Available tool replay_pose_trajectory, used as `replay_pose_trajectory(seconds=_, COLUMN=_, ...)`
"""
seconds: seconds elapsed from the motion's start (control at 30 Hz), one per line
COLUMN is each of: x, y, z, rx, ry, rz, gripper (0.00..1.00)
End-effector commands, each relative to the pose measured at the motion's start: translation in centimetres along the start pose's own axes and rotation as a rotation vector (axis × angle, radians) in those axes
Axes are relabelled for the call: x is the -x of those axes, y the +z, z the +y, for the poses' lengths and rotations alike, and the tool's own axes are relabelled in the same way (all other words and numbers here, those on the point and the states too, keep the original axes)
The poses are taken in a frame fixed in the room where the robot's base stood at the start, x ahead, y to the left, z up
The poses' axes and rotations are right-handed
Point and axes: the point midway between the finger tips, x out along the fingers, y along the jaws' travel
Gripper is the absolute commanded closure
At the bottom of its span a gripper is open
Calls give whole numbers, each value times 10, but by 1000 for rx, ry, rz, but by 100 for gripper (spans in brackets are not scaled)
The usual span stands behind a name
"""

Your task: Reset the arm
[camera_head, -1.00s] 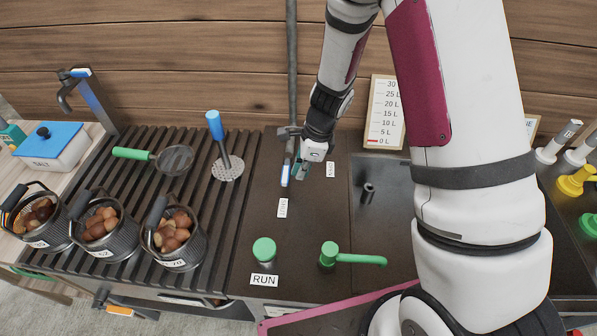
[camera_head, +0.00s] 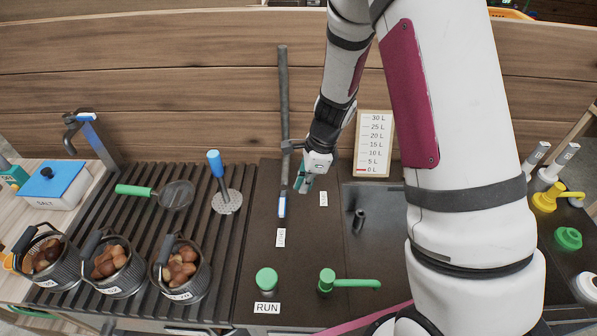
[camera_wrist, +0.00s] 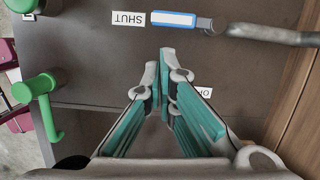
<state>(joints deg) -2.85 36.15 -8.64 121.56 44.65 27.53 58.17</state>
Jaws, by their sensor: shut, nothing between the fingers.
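My gripper (camera_head: 305,186) hangs over the dark worktop, just right of the upright grey lever rod with a blue-and-white grip (camera_head: 282,206). In the wrist view my gripper (camera_wrist: 164,52) has its teal-lined fingers together at the tips, with nothing between them. The lever's blue grip (camera_wrist: 173,19) lies ahead of the fingertips there, next to the SHUT label (camera_wrist: 129,18), and looks apart from them. A second label, partly hidden by the fingers in the wrist view, shows below the gripper in the head view (camera_head: 323,199).
A green RUN button (camera_head: 266,280) and a green-handled tap (camera_head: 347,282) stand at the front. Several chestnut baskets (camera_head: 122,276), a skimmer (camera_head: 176,195) and a blue-handled masher (camera_head: 216,165) are on the slatted left side. A litre scale board (camera_head: 373,144) stands behind.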

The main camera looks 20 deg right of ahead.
Motion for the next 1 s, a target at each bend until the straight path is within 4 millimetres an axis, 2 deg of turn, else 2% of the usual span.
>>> replay_pose_trajectory(seconds=0.27, x=1, y=1, z=0, rx=3, ry=-2, rz=-1, gripper=100)
replay_pose_trajectory(seconds=0.37, x=21, y=9, z=0, rx=72, ry=-19, rz=-12, gripper=100)
replay_pose_trajectory(seconds=0.67, x=110, y=38, z=19, rx=439, ry=-94, rz=-32, gripper=100)
replay_pose_trajectory(seconds=1.0, x=198, y=52, z=63, rx=868, ry=-178, rz=21, gripper=100)
